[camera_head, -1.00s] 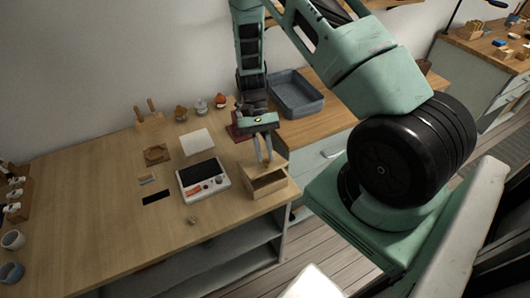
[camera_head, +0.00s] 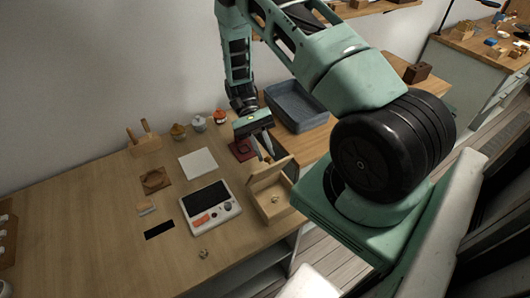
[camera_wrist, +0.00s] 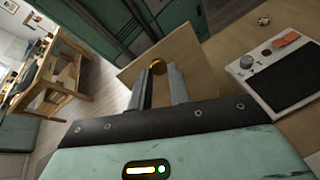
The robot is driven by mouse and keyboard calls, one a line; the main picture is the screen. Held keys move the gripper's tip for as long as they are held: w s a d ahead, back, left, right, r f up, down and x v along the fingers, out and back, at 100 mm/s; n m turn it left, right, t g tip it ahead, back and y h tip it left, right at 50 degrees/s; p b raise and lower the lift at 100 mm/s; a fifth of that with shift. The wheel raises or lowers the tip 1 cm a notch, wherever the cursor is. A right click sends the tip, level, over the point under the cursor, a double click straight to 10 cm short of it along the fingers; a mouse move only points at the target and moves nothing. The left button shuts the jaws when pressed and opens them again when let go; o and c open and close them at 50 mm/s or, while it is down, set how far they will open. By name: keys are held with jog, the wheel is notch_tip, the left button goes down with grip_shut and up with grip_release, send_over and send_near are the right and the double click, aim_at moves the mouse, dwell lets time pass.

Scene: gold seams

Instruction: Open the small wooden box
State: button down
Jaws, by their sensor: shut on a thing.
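The small wooden box (camera_head: 277,212) stands at the right end of the workbench. Its lid (camera_head: 270,175) is raised and tilted up, and the inside shows from the front, with a small gold-coloured thing (camera_head: 274,199) in it. My gripper (camera_head: 267,154) is at the lid, above and behind the box opening. My gripper is shut on the knob.
A white device with a dark screen (camera_head: 207,199) lies left of the box. A white square (camera_head: 198,163), a wooden block with pegs (camera_head: 146,143) and small jars (camera_head: 198,124) are farther back. A blue-grey tray (camera_head: 296,106) stands behind right.

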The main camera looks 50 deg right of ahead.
jog(key=shift+w+f, duration=0.45)
jog(key=c, duration=1.3)
grip_release()
jog(key=shift+w+a, duration=0.1)
jog(key=shift+r, duration=0.1)
notch_tip(320, 180, up, 10)
jog(key=shift+f+b, duration=0.1)
jog(key=shift+b, duration=1.1)
